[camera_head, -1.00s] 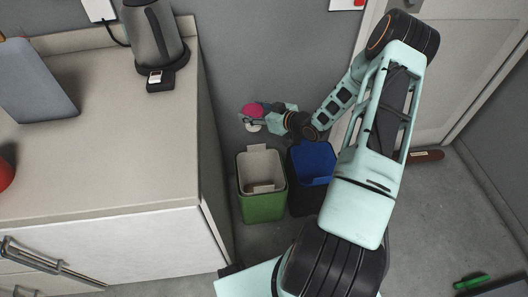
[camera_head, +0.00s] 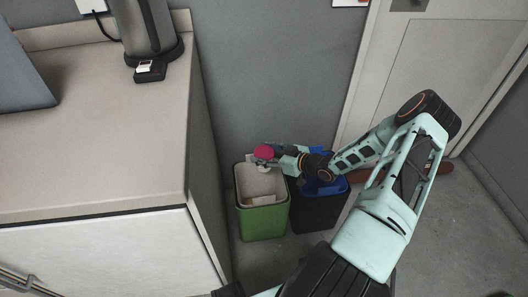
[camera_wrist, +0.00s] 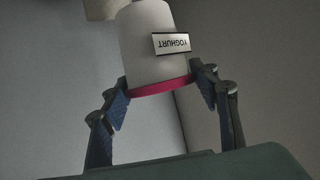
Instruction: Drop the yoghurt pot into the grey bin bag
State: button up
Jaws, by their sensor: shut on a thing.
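The yoghurt pot (camera_wrist: 150,45) is white with a "YOGHURT" label and a pink rim. In the head view, its pink end (camera_head: 264,152) shows over the back of the green bin (camera_head: 262,222). My gripper (camera_head: 274,157) is shut on the pot. In the wrist view, the fingers of my gripper (camera_wrist: 162,90) press on both sides near the pink rim. The pale grey bag (camera_head: 260,184) lines the green bin, with its opening upward. The pot appears above the bag's rear edge; its exact height is unclear.
A dark bin with a blue bag (camera_head: 325,186) stands right of the green bin, under my arm. The counter (camera_head: 90,150) is close on the left, with a kettle (camera_head: 150,30) on it. A grey wall (camera_head: 270,80) is behind the bins.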

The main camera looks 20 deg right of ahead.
jog(key=shift+f+b, duration=0.6)
jog(key=shift+f, duration=0.85)
jog(key=o, duration=1.5)
jog(key=v, duration=1.2)
jog(key=shift+w+r, duration=0.1)
jog(key=shift+w, duration=0.05)
